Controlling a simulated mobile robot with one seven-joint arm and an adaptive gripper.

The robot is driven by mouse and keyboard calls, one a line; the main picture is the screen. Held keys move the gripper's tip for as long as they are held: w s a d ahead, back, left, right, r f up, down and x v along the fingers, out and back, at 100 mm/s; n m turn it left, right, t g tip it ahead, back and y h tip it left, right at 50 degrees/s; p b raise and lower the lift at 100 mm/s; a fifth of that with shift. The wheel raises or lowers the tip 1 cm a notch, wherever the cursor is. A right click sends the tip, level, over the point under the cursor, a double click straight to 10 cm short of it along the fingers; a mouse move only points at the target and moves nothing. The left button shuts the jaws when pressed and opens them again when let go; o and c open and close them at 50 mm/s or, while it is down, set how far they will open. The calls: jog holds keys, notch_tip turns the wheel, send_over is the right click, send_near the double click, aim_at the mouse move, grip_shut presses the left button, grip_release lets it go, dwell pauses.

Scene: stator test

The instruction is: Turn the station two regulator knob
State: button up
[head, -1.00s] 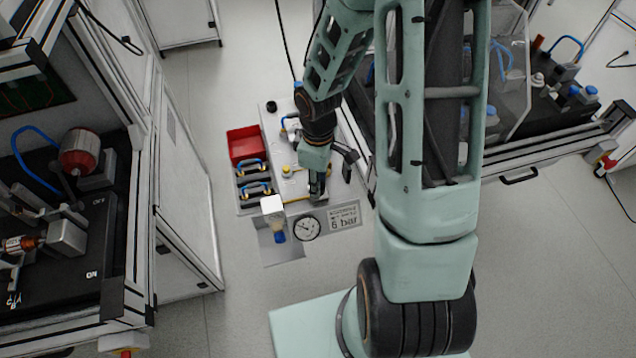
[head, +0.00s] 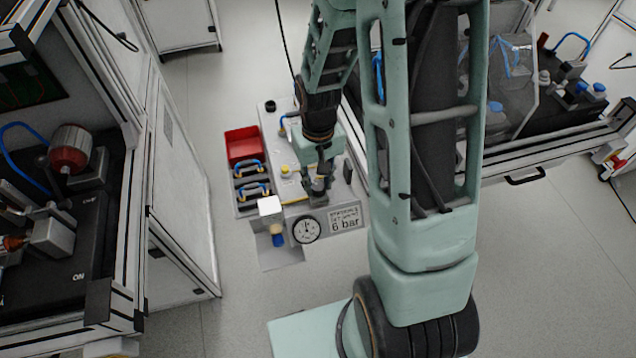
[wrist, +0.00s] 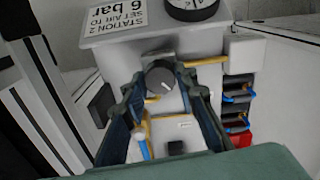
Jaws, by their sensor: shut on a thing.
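The regulator knob (wrist: 160,77) is a round dark grey dial with a light pointer mark, on top of the light station panel in the wrist view. My gripper (wrist: 158,90) is shut on it, with one finger at each side. In the head view my gripper (head: 318,197) points down at the front part of the panel and hides the knob. The pressure gauge (head: 306,229) is a white dial with a dark rim on the sloped front. Its exact reading is too small to tell. Beside it a label (head: 345,219) reads 6 bar.
A red bin (head: 243,145) and black trays with blue handles (head: 252,190) line the panel's left side. A cabinet (head: 180,190) stands left; open floor lies between.

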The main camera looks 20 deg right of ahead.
aim_at(318, 185)
jog(key=shift+m, duration=0.6)
jog(key=o, duration=1.1)
jog(key=shift+o, duration=0.2)
jog(key=shift+r, duration=0.1)
notch_tip(318, 185, up, 12)
